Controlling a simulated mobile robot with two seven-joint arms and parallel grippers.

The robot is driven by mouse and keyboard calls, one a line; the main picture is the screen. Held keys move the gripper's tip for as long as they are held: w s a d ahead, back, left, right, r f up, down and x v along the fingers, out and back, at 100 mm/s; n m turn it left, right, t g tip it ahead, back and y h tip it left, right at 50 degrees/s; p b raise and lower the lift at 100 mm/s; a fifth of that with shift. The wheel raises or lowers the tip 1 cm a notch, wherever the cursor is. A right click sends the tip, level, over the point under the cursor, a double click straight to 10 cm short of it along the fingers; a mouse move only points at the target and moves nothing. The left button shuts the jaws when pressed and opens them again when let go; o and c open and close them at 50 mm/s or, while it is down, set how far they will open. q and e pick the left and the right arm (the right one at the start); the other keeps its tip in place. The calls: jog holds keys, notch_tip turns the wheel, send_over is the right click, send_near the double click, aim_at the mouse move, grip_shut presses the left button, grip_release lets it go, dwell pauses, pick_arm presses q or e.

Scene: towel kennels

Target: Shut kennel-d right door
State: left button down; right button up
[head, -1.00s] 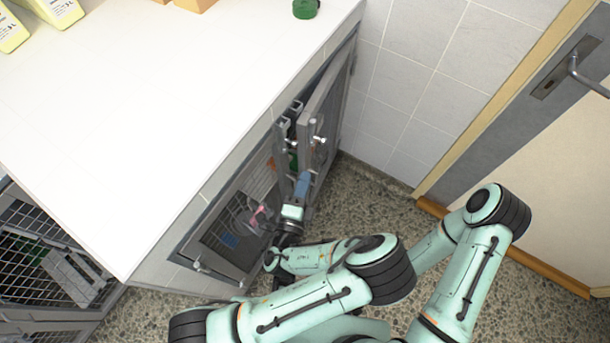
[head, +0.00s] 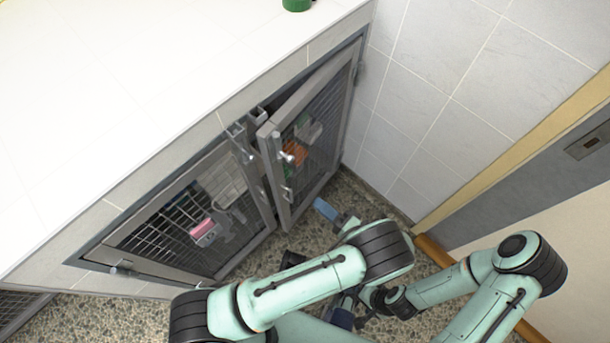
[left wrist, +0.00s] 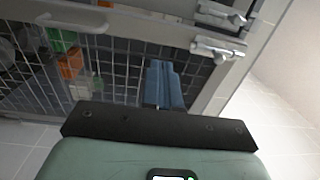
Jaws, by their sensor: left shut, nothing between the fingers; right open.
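The right kennel door (head: 318,150), grey-framed with wire mesh, stands ajar, its free left edge out from the cabinet front. Its mesh also shows in the left wrist view (left wrist: 110,75), beside a metal latch (left wrist: 217,48). My left gripper (head: 322,206) is shut and empty, low in front of this door; its blue fingers in the left wrist view (left wrist: 165,82) are close to the mesh. I cannot tell whether they touch it. My right gripper (head: 345,314) is open near the floor, partly hidden by my left arm.
The left kennel door (head: 190,215) looks closed, with a pink item (head: 203,231) behind its mesh. An orange item (head: 294,152) is behind the right door. A tiled wall (head: 430,70) and a grey room door (head: 510,190) stand to the right. Speckled floor lies below.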

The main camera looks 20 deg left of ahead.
aim_at(276, 177)
pick_arm(q)
jog(key=shift+g, duration=0.7)
jog(key=x, duration=0.4)
jog(key=f+x, duration=0.1)
jog(key=x, duration=0.8)
jog(key=shift+f, duration=0.15)
pick_arm(e)
jog(key=shift+w+d, duration=0.2)
